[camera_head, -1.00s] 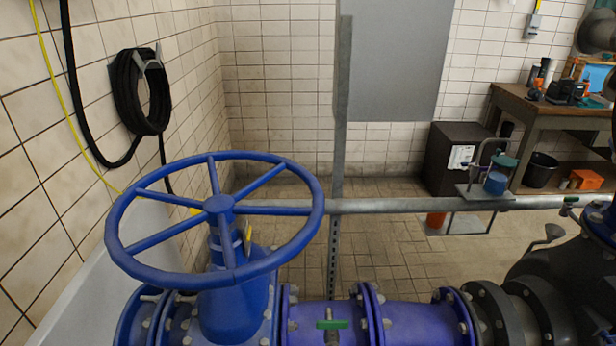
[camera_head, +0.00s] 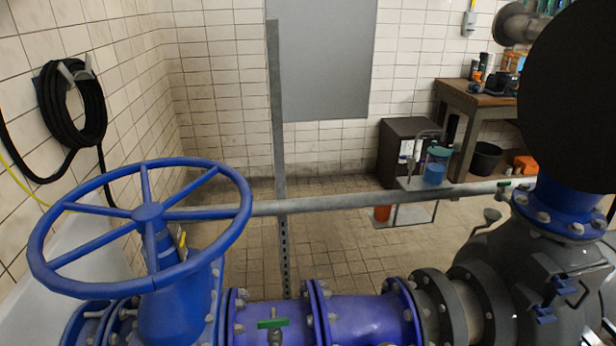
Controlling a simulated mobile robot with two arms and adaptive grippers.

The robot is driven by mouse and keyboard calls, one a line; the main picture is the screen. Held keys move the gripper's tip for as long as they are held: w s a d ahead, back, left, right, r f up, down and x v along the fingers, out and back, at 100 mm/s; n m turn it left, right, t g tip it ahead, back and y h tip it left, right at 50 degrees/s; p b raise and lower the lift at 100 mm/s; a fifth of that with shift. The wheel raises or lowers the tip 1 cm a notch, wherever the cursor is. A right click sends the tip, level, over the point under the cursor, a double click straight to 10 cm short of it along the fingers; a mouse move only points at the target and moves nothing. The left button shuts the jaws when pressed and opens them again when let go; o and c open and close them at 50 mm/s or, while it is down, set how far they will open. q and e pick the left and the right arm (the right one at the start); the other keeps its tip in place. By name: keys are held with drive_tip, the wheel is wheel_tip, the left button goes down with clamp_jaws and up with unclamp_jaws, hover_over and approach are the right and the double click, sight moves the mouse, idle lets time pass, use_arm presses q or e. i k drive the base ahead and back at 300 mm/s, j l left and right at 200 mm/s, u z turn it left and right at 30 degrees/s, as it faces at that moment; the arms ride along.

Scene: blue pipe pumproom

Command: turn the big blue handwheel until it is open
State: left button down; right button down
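The big blue handwheel (camera_head: 240,215) is at the left of the head view. It lies roughly level, with several spokes meeting at a hub (camera_head: 147,212). It sits on a blue valve body (camera_head: 180,305) in the pipe line, and part of a yellow tag (camera_head: 182,240) shows at its stem. Nothing touches the wheel. Neither of my grippers is in view.
A blue pipe (camera_head: 365,320) runs right from the valve to a dark pump body (camera_head: 490,255). A large black round shape (camera_head: 575,90) fills the upper right. A grey rail (camera_head: 310,205) and upright post (camera_head: 277,120) stand behind. A black hose (camera_head: 95,110) hangs left.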

sight(149, 218)
drive_tip(key=l+z, duration=0.1)
drive_tip(key=z, duration=0.2)
drive_tip(key=l+z, duration=0.15)
drive_tip(key=z, duration=0.2)
drive_tip(key=l+u, duration=0.1)
drive_tip(key=u, duration=0.8)
drive_tip(key=l+u, duration=0.15)
drive_tip(key=u, duration=0.75)
drive_tip(key=l+u, duration=0.1)
drive_tip(key=u, duration=0.35)
drive_tip(key=k, duration=0.05)
